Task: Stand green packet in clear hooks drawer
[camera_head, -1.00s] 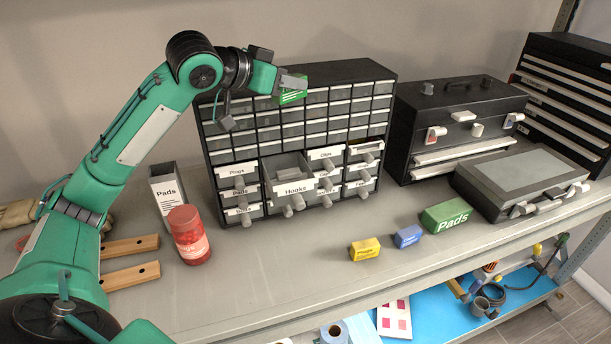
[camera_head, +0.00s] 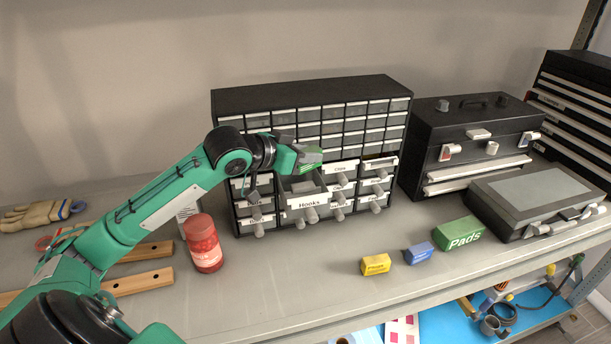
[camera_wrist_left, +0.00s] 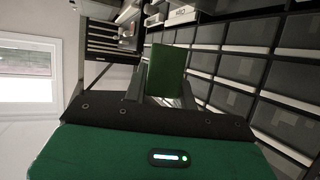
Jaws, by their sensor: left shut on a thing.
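The green packet (camera_head: 311,155) is held by my left gripper (camera_head: 298,154), above and slightly behind the pulled-out Hooks drawer (camera_head: 307,201) of the black drawer cabinet. In the left wrist view the packet (camera_wrist_left: 166,70) stands out between the two fingers (camera_wrist_left: 160,98), in front of the cabinet's drawer fronts. The Hooks drawer is open, and a grey item (camera_head: 300,186) shows inside it. The packet looks apart from the drawer. My right gripper is not in view.
The cabinet (camera_head: 312,93) has other labelled drawers; one at upper right (camera_head: 381,164) looks slightly open. A red jar (camera_head: 203,244) stands left in front. Yellow (camera_head: 375,264), blue (camera_head: 418,254) and green Pads (camera_head: 458,234) boxes lie at front right. A black toolbox (camera_head: 470,125) stands right.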

